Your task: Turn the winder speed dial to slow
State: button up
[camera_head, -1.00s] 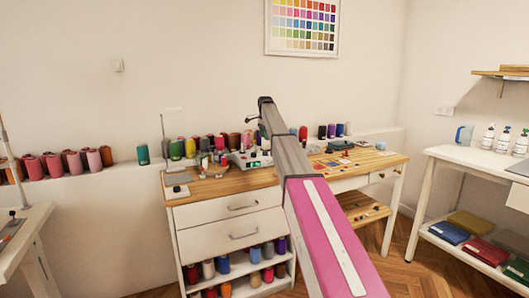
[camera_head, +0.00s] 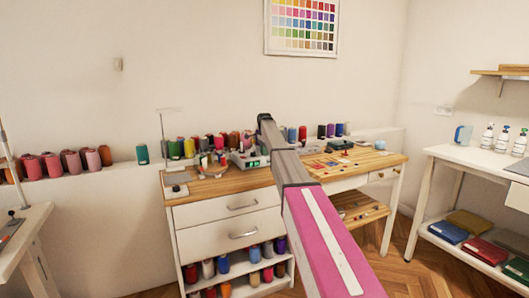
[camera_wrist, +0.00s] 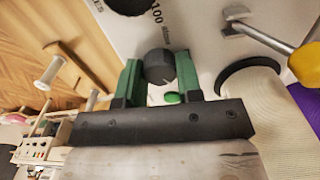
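A dark round dial (camera_wrist: 159,66) stands on a pale printed panel (camera_wrist: 215,60) in the wrist view. My gripper (camera_wrist: 160,70) has its two green fingers on opposite sides of this dial. The fingers are apart and look very near its sides; whether they press on it I cannot tell. A "100" mark is printed on the panel just beyond the dial. In the head view the winder (camera_head: 248,157) is a pale machine on the wooden top, partly hidden by my arm. My gripper is hidden behind my arm there.
A black round part (camera_wrist: 128,5) is at the top edge. Several thread cones (camera_head: 176,150) line the ledge. The desk (camera_head: 370,162) at right has some bare wood.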

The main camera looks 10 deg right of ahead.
jog(key=shift+c, duration=1.1)
jog(key=n, duration=0.5)
jog(key=shift+n, duration=0.4)
jog(key=n, duration=1.2)
jog(key=shift+n, duration=0.3)
jog(key=n, duration=0.5)
jog(key=shift+n, duration=0.3)
